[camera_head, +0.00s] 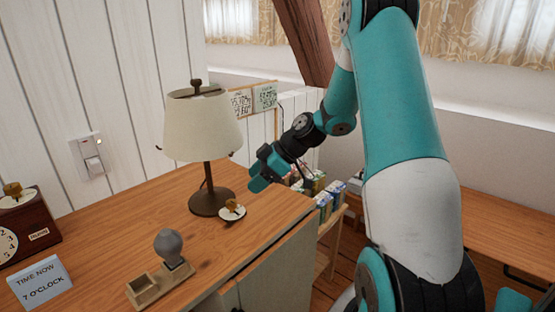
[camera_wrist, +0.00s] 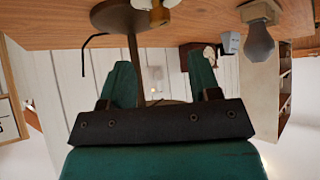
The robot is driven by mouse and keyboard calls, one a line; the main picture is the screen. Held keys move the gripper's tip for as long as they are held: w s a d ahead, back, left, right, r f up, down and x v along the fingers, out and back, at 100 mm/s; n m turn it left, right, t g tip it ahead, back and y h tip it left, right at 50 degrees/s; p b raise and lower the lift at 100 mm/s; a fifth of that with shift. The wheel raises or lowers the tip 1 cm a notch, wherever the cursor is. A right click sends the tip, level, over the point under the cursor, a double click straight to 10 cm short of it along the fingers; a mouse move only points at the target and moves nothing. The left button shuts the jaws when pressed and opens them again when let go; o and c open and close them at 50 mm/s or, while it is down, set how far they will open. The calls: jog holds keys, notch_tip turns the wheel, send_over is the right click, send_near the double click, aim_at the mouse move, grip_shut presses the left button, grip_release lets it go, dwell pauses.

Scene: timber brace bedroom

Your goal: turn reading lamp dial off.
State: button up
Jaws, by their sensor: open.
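The reading lamp (camera_head: 203,126) stands on the wooden cabinet top, with a cream shade and a dark round base. A small brass dial (camera_head: 234,206) on a round white plate sits at the front right of the base. My gripper (camera_head: 256,178) is to the right of the lamp, above and apart from the dial. Its two teal fingers (camera_wrist: 162,80) are spread with nothing between them.
A wooden holder with a grey bulb-shaped piece (camera_head: 168,246) stands at the front of the cabinet top (camera_head: 120,212). A clock box (camera_head: 28,230) and a time sign (camera_head: 40,283) are at left. A switch (camera_head: 93,164) is on the wall. A low shelf holds small boxes (camera_head: 322,203).

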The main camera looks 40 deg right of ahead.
jog(key=v, duration=0.8)
jog(key=s+a+r+g+p, duration=0.2)
jog(key=a+r+p, duration=0.15)
jog(key=a, duration=0.65)
jog(key=s+a+r+g+p, duration=0.1)
jog(key=a+r+g+p, duration=0.1)
jog(key=a+r, duration=0.5)
jog(key=s+a+r+m+g+h+p, duration=0.2)
jog(key=s+a+r+p, duration=0.1)
jog(key=s+a, duration=1.1)
jog(key=s+p, duration=0.1)
jog(key=s, duration=0.2)
jog(key=shift+s+r+m, duration=0.15)
jog(key=shift+r+m, duration=0.1)
jog(key=shift+m, duration=0.05)
jog(key=shift+a, duration=0.2)
